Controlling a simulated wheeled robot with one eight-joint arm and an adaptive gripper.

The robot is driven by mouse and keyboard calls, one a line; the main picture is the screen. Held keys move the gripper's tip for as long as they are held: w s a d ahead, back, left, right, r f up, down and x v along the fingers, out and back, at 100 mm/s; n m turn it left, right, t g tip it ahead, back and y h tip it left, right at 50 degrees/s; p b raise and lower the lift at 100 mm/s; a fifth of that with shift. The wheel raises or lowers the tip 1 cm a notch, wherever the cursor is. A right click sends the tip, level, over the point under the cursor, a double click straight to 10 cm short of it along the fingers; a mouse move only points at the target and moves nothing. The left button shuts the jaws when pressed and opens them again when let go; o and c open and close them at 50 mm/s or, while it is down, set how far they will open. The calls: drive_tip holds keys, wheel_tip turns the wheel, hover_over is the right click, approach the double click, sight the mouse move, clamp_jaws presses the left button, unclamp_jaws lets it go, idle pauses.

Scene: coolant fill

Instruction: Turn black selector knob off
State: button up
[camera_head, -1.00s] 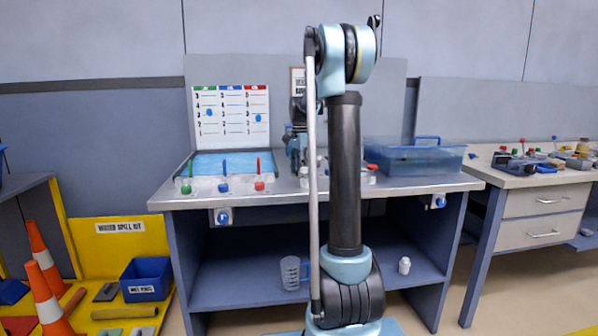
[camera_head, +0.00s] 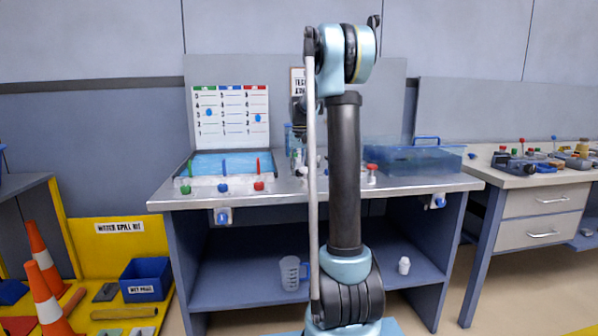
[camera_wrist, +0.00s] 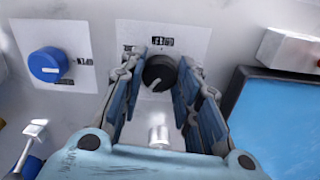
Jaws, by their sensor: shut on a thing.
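In the wrist view the black selector knob (camera_wrist: 159,74) sits on a white label plate, with a white pointer mark towards its lower left. My gripper (camera_wrist: 160,72) is around the knob, one finger at its left side and one at its right, shut on it. The fingers cover parts of the knob's sides. In the head view my arm hides the knob, and the gripper itself is mostly hidden behind the arm.
A blue knob (camera_wrist: 48,64) on its own label is to the left in the wrist view. A blue tray (camera_wrist: 280,115) is at the right, below a grey box with a red part (camera_wrist: 290,48). A metal fitting (camera_wrist: 158,136) shows between the fingers.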

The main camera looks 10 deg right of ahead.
drive_tip(key=n, duration=0.4)
drive_tip(key=shift+n, duration=2.1)
drive_tip(key=shift+d, duration=0.1)
drive_tip(key=shift+s, duration=0.1)
drive_tip(key=o, duration=1.1)
wheel_tip(320, 180, up, 12)
drive_tip(key=shift+f, duration=0.1)
